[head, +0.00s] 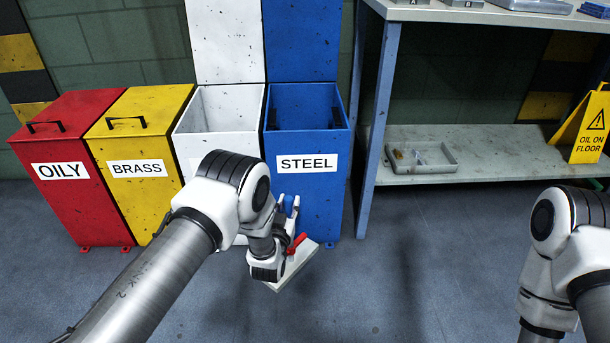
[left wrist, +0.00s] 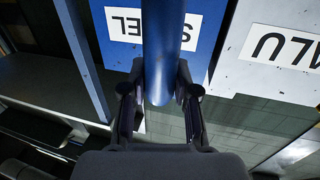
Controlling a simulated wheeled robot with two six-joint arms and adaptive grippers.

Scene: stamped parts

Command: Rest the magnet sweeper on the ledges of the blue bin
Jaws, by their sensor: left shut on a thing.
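The magnet sweeper (head: 296,266) shows in the head view as a pale flat bar with a red lever, low in front of the blue bin (head: 322,205). My left gripper (head: 284,236) is shut on it; my wrist hides part of it. In the left wrist view a blue round bar (left wrist: 162,60) runs between the fingers (left wrist: 160,98). The blue bin is labelled STEEL, and its lid stands raised at the back. Its top is open, and the sweeper is below the rim, outside the bin. My right gripper is out of view.
An open white bin (head: 222,108) stands left of the blue one. Closed yellow (head: 140,165) and red (head: 80,190) bins stand further left. A metal rack (head: 372,130) with a tray (head: 421,157) is on the right. A yellow floor sign (head: 590,125) stands there. The floor in front is clear.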

